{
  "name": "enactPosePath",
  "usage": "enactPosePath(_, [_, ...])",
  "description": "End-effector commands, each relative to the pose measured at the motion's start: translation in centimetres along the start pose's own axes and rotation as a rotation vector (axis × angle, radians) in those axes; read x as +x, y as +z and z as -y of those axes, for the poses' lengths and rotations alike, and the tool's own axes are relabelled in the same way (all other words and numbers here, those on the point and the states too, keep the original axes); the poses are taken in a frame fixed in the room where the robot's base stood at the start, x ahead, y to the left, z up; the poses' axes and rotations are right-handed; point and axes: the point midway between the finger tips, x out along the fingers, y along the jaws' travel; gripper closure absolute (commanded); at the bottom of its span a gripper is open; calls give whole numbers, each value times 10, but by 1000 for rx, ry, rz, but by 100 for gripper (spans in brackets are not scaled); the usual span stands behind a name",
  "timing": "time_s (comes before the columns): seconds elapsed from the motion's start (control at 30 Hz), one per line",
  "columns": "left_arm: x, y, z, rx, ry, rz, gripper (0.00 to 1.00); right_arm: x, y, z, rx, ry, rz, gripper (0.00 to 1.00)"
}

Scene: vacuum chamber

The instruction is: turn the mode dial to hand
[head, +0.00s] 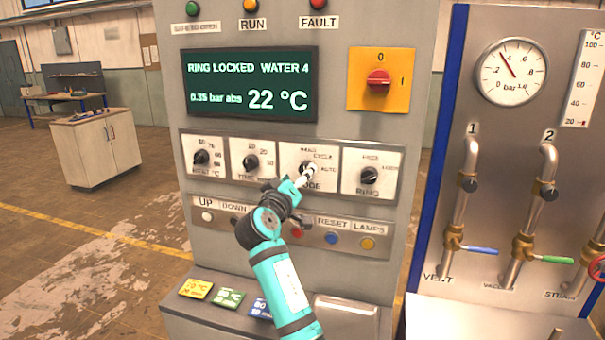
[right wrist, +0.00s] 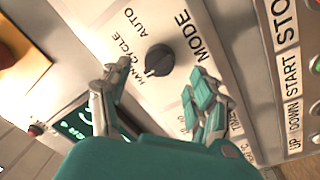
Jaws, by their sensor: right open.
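The mode dial (right wrist: 159,60) is a round black knob on a white plate marked HAND, CYCLE, AUTO and MODE. In the right wrist view it lies just beyond and between the fingertips of my right gripper (right wrist: 155,82), which is open. My left gripper is not in view.
The heat dial (head: 202,158) and time dial (head: 251,162) sit left of it, the ring dial (head: 369,175) right. Push buttons (head: 331,238) run below. A red rotary switch (head: 378,81) and a display (head: 250,84) are above. Valve pipes (head: 461,200) stand at right.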

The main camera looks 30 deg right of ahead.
Motion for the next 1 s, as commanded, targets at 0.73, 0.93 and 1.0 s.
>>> enactPosePath(0.73, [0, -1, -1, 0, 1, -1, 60, -85, 0, 0, -1, 1, -1, 39])
enactPosePath(0.93, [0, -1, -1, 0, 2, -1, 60, -85, 0, 0, -1, 1, -1, 39])
enactPosePath(1.0, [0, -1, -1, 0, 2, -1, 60, -85, 0, 0, -1, 1, -1, 39])
